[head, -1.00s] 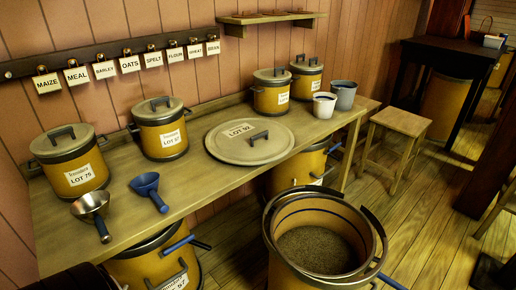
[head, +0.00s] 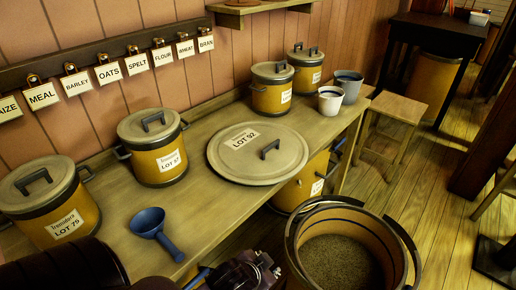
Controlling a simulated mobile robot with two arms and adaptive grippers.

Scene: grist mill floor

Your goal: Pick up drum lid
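The drum lid (head: 257,154) is a large round pale disc with a dark bar handle and a tag reading LOT 92. It lies flat on the bench (head: 205,215), slightly over its front edge. An open drum (head: 350,262) of grain stands on the floor in front of the bench, cut off by the bottom of the view. My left gripper (head: 262,270) shows at the bottom edge, in front of the bench and apart from the lid. It is partly cut off, so I cannot tell if its fingers are open. My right gripper is not in view.
Lidded yellow canisters stand on the bench, including LOT 75 (head: 50,205) at left, one behind the blue scoop (head: 155,230), and two at the back. Two cups (head: 330,100) stand right of the lid. A stool (head: 397,108) is beyond the bench end.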

